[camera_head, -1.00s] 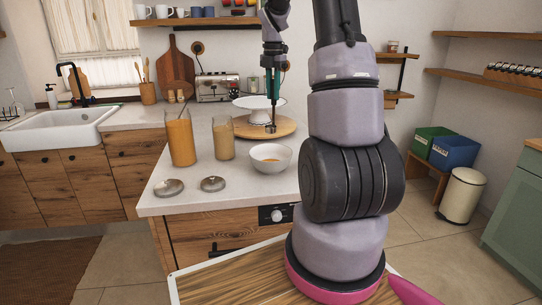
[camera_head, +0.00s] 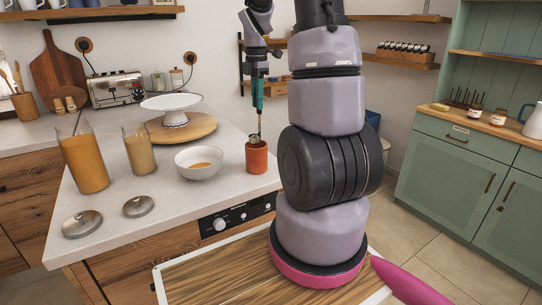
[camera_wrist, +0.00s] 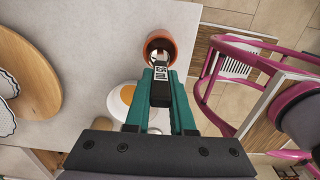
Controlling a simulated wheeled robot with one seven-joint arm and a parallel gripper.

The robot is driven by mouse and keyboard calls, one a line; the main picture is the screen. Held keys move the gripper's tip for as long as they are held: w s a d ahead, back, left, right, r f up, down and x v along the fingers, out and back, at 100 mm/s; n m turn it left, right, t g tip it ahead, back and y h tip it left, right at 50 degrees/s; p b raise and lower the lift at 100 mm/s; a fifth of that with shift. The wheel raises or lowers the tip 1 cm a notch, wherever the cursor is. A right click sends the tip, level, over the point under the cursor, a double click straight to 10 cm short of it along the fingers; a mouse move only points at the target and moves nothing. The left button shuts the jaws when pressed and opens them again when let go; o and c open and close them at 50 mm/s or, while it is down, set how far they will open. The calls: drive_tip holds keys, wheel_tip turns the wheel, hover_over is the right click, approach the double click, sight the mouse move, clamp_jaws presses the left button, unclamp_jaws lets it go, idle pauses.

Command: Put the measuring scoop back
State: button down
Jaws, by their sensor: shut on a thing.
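My gripper (camera_head: 258,98) is shut on the measuring scoop and points down over the right part of the counter. The scoop's thin handle (camera_head: 260,124) runs down from the jaws, and its metal end (camera_head: 255,141) is at the mouth of an orange-brown pot (camera_head: 257,159). In the wrist view, the pot (camera_wrist: 168,38) lies just beyond the jaws (camera_wrist: 162,72), with metal showing in its mouth. I cannot tell how deep the scoop sits or whether it touches the rim.
A white bowl (camera_head: 199,170) with orange contents stands left of the pot. Further left are two filled glass jars (camera_head: 84,160) (camera_head: 139,150) and two round metal lids (camera_head: 82,223) (camera_head: 139,206). A cake stand (camera_head: 173,104) on a round wooden board (camera_head: 195,128) stands behind.

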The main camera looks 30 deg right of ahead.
sight(260, 114)
drive_tip(key=f, duration=0.5)
drive_tip(key=shift+s+d, duration=0.15)
drive_tip(key=shift+d, duration=0.1)
drive_tip(key=shift+f, duration=2.35)
drive_tip(key=c, duration=0.8)
unclamp_jaws()
drive_tip(key=shift+o, duration=0.2)
